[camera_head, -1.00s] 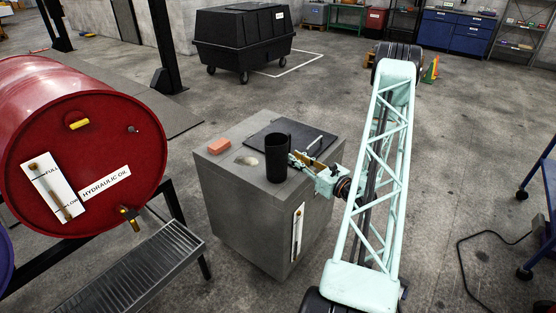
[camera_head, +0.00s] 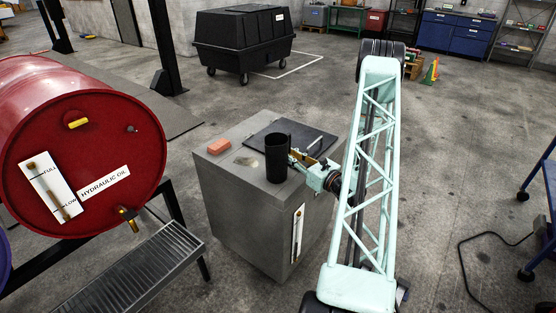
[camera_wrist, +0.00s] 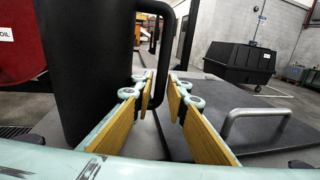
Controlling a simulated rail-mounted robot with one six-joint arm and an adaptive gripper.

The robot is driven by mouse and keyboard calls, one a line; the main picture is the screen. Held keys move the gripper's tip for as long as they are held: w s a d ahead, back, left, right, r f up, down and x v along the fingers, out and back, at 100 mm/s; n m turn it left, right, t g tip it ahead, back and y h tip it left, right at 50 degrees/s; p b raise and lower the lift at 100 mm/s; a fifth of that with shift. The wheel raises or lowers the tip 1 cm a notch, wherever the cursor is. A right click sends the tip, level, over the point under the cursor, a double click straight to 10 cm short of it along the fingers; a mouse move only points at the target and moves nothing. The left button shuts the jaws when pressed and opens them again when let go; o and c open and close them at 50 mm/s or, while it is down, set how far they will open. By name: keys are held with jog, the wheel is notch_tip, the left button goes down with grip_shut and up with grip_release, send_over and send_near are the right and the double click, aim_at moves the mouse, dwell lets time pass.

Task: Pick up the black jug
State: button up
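The black jug (camera_head: 277,158) stands upright on top of the grey cabinet, near its front edge. In the wrist view the jug (camera_wrist: 92,65) fills the left side, with its handle (camera_wrist: 167,30) on the side toward my gripper. My gripper (camera_head: 298,161) is just right of the jug at handle side. In the wrist view my gripper (camera_wrist: 163,90) is open, its two yellow-padded fingers apart with an empty gap between them. The handle shows just beyond the fingertips, roughly in line with the gap. I cannot tell whether a finger touches the jug.
The grey cabinet (camera_head: 245,205) also bears an orange block (camera_head: 218,145) and a dark lid (camera_head: 285,135) with a metal handle (camera_wrist: 255,115) close right of my fingers. A black wheeled bin (camera_head: 243,40) stands behind on open floor.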

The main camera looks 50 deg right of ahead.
grip_shut()
jog(key=shift+r, duration=0.1)
dwell(0.3)
jog(key=shift+r+p, duration=0.5)
jog(key=shift+r, duration=1.05)
jog(key=shift+s+a+r, duration=0.1)
jog(key=shift+a+r, duration=0.05)
jog(key=shift+r, duration=0.1)
jog(key=p, duration=0.2)
send_near(273, 160)
jog(key=w, duration=0.4)
jog(key=shift+d, duration=0.4)
